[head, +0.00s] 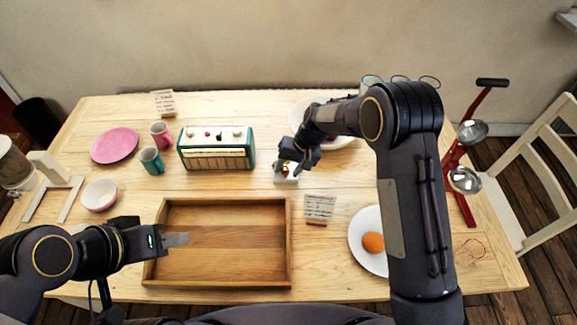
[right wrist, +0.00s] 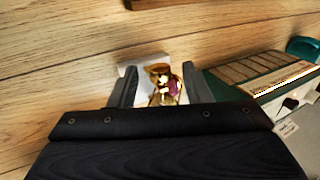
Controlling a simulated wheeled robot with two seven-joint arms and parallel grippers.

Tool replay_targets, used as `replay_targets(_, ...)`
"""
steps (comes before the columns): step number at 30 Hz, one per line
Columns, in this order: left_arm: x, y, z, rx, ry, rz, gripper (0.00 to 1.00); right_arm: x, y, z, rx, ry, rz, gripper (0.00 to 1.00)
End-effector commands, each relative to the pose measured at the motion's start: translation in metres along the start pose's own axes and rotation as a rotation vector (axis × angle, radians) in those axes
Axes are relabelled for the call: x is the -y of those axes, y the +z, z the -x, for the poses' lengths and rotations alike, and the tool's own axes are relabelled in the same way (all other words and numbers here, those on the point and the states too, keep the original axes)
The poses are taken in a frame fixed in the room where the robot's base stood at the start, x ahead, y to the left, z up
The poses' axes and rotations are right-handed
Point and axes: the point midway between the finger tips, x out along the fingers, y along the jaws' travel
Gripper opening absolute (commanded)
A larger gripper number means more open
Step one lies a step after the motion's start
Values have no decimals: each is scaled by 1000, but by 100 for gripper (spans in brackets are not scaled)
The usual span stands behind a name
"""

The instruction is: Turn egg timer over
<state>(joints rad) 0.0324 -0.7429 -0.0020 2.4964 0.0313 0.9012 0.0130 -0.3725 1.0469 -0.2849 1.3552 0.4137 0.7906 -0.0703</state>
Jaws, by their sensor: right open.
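The egg timer (right wrist: 165,86) shows in the right wrist view as a small gold piece with a purple-red part, next to a white block-like piece (right wrist: 148,66). I cannot tell whether the white piece belongs to it. My right gripper (right wrist: 160,88) is open, with one finger on each side of the timer. In the head view the right gripper (head: 289,166) is down at the timer (head: 286,172), right of the green radio, and partly hides it. My left gripper (head: 178,240) is over the left part of the wooden tray, apart from the timer; its finger gap is unclear.
The green radio (head: 217,148) stands close left of the right gripper. The wooden tray (head: 290,245) lies in front, empty.

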Motion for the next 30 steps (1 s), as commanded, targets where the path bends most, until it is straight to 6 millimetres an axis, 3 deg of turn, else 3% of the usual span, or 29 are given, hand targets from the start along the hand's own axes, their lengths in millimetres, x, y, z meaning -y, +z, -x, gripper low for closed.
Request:
replay_targets(3,0,0,0,0,0,0,36,0,0,0,0,0,0,44)
replay_targets(13,0,0,0,0,0,0,36,0,0,0,0,0,0,1)
replay_targets(22,6,6,-12,0,0,0,36,-3,0,-3,-1,-41,-4,0)
replay_targets(30,23,26,-51,0,0,0,36,-11,-1,-8,-4,-203,-6,0)
